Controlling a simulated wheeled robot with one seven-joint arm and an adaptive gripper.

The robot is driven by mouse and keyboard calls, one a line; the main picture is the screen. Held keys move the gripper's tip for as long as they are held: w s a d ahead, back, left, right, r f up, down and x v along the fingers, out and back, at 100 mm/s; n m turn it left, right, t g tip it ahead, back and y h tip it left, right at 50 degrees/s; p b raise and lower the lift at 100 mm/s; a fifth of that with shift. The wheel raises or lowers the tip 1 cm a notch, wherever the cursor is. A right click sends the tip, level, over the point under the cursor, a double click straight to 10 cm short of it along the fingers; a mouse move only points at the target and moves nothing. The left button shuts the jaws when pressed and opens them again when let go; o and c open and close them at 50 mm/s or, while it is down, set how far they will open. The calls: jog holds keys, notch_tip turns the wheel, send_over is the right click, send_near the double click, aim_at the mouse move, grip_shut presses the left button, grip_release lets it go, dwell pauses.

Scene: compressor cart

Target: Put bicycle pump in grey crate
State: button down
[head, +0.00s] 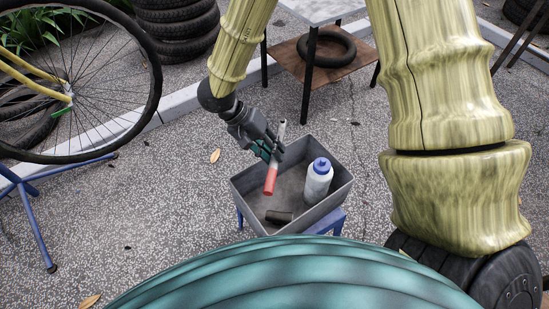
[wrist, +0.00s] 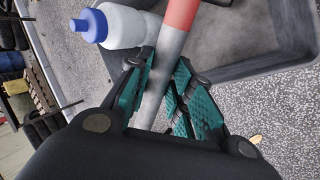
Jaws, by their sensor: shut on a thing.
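The bicycle pump (head: 270,179) has a red end and a grey-white shaft. My gripper (head: 272,152) is shut on its shaft and holds it tilted, red end down, over the left part of the grey crate (head: 244,201). In the wrist view the pump (wrist: 181,14) passes between the green-padded fingers of my gripper (wrist: 168,90), and the crate (wrist: 285,66) lies behind it. Whether the red end touches the crate floor cannot be told.
A white bottle with a blue cap (head: 318,180) stands in the crate's right part. A small dark brown block (head: 278,216) lies at its near side. The crate sits on a blue stand (head: 327,222). A bicycle wheel (head: 152,75) is at left; a table (head: 318,12) stands behind.

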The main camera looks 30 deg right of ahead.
jog(key=shift+d+f, duration=0.1)
jog(key=shift+d, duration=0.4)
jog(key=shift+f+b, duration=0.75)
jog(key=shift+f, duration=1)
